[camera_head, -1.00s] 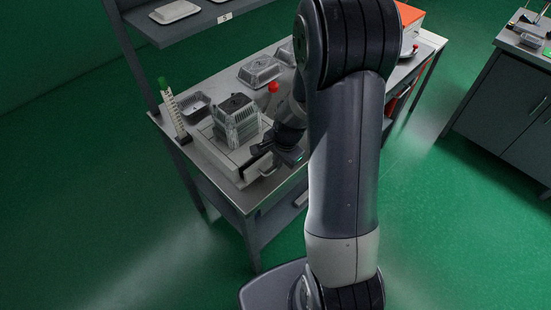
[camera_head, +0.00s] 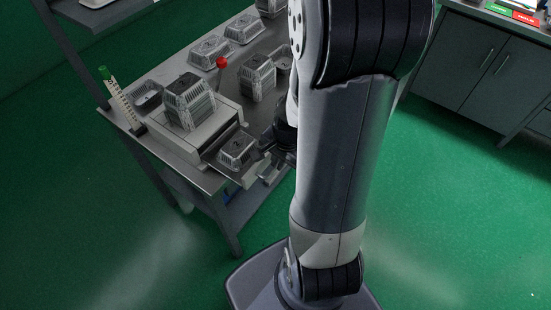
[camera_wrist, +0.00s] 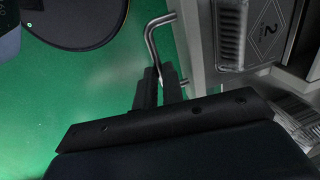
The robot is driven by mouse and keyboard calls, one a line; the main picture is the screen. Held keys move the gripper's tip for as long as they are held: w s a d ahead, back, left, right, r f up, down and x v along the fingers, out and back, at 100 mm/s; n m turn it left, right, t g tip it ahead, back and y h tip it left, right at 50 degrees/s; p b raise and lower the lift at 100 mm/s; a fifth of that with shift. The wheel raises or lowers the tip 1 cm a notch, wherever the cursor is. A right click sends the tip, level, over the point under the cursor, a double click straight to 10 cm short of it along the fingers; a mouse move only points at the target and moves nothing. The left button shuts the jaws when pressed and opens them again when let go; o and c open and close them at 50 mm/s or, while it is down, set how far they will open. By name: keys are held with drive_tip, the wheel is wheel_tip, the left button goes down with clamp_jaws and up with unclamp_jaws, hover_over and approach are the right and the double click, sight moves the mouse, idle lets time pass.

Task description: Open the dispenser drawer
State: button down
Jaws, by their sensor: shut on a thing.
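The dispenser (camera_head: 203,140) is a pale box on the workbench with a stack of foil trays on top. Its drawer is slid out at the front; the drawer front (camera_head: 247,180) stands clear of the body, and a foil tray (camera_head: 238,147) shows in it. The wrist view shows the drawer front (camera_wrist: 190,45) and its metal bar handle (camera_wrist: 152,38). My gripper (camera_wrist: 160,84) is shut on the handle, its fingers around the bar's lower part. In the head view my arm hides much of my gripper.
The workbench (camera_head: 225,82) also holds more foil trays (camera_head: 211,47), a red knob (camera_head: 222,63) and a white upright strip with a green top (camera_head: 117,98). Green floor is open in front. A grey cabinet (camera_head: 480,65) stands at the right.

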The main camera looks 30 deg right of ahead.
drive_tip(key=c, duration=1.5)
unclamp_jaws()
drive_tip(key=shift+r, duration=0.1)
drive_tip(key=r, duration=0.3)
drive_tip(key=s+r, duration=0.1)
drive_tip(key=r, duration=0.3)
drive_tip(key=d+r+p, duration=0.1)
drive_tip(key=r, duration=0.2)
drive_tip(key=shift+s+r, duration=0.25)
drive_tip(key=shift+s, duration=0.1)
drive_tip(key=shift+f, duration=0.1)
drive_tip(key=f, duration=0.3)
drive_tip(key=w+f, duration=0.1)
drive_tip(key=f, duration=0.3)
drive_tip(key=a+f+b, duration=0.1)
drive_tip(key=f, duration=0.2)
drive_tip(key=shift+w+f, duration=0.25)
drive_tip(key=shift+w, duration=0.1)
drive_tip(key=shift+w+a, duration=0.1)
drive_tip(key=shift+w, duration=0.1)
